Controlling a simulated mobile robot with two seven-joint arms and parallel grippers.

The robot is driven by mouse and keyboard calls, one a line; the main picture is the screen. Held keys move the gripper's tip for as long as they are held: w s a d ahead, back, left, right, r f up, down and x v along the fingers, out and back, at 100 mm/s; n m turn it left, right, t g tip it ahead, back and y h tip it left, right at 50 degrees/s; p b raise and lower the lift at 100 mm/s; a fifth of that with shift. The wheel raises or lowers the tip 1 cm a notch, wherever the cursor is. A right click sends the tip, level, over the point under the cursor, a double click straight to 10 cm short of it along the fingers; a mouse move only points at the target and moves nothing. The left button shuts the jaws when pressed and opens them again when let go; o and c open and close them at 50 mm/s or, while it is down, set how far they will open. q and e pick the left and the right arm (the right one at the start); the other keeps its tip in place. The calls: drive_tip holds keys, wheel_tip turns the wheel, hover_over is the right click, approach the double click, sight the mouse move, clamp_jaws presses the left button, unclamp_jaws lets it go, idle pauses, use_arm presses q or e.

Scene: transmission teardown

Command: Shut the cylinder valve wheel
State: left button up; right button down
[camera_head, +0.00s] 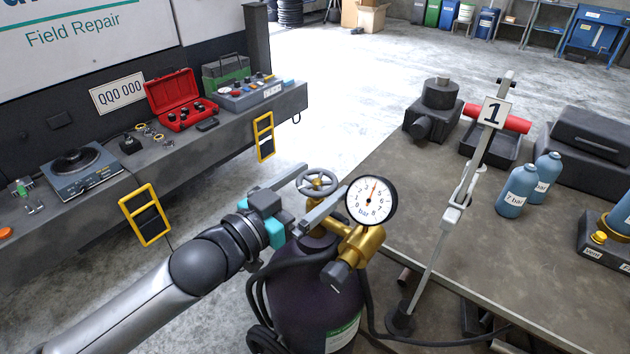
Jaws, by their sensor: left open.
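The grey spoked valve wheel (317,182) sits on top of the dark cylinder (315,300), beside a brass regulator (360,245) with a round white gauge (371,201) marked bar. My left gripper (324,179) reaches in from the left. It is open, with one finger on the far left side of the wheel and the other on its near side. The wheel appears between the fingertips; I cannot tell whether they touch it. The near finger partly hides the valve below the wheel. My right gripper is not in view.
A black hose (369,290) loops around the cylinder. A grey counter (190,150) runs along the left.

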use_arm(q)
drive_tip(key=shift+w, duration=0.1)
drive_tip(key=c, duration=1.1)
